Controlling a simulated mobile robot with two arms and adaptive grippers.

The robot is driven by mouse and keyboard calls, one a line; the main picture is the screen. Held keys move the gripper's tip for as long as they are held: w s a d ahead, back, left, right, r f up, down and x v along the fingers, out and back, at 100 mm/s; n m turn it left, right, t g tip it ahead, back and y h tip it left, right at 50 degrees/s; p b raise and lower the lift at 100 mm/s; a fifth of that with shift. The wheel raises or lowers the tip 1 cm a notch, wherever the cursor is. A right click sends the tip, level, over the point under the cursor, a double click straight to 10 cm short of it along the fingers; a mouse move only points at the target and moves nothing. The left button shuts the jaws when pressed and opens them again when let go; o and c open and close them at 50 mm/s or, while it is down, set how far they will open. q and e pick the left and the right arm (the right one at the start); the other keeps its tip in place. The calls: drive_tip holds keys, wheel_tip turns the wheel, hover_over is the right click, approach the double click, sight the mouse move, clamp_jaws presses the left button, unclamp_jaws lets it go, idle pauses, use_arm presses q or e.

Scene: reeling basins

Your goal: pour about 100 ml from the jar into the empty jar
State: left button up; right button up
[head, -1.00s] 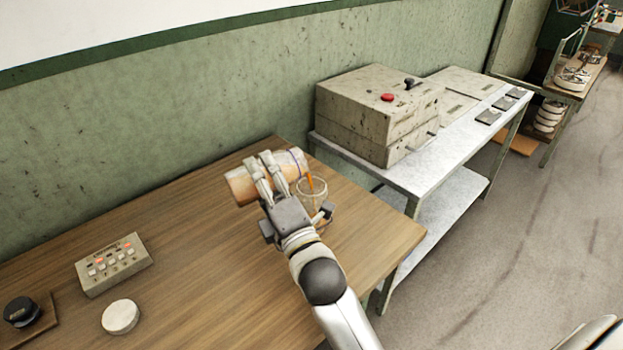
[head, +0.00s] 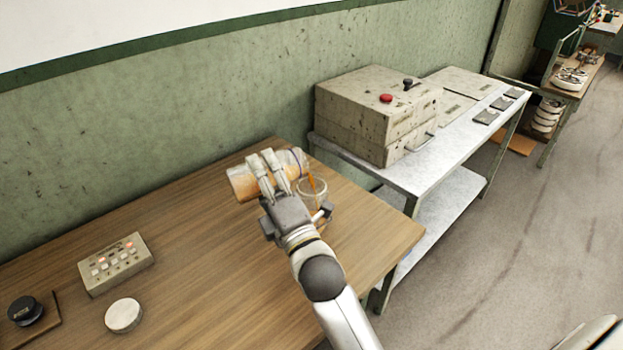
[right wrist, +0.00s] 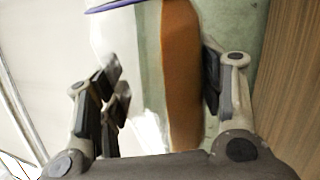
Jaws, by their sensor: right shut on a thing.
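A clear jar of orange liquid (head: 242,184) lies tipped nearly on its side, its mouth toward the right, in the head view. My right gripper (head: 270,170) is shut around it and holds it above the table. An orange stream runs from its mouth into a second clear jar (head: 312,188), which stands upright below and to the right, partly behind my gripper. How full the second jar is I cannot tell. In the right wrist view the held jar (right wrist: 180,80) shows between the fingers, with orange liquid along one side.
The wooden table (head: 190,270) carries a beige button box (head: 115,264), a white round lid (head: 123,315) and a black knob (head: 24,309) at the left. A metal side table (head: 450,150) with a large beige machine (head: 375,115) stands at the right. The table's middle is clear.

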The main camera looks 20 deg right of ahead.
drive_tip(key=shift+r+m, duration=0.3)
drive_tip(key=shift+m, duration=0.1)
idle(0.5)
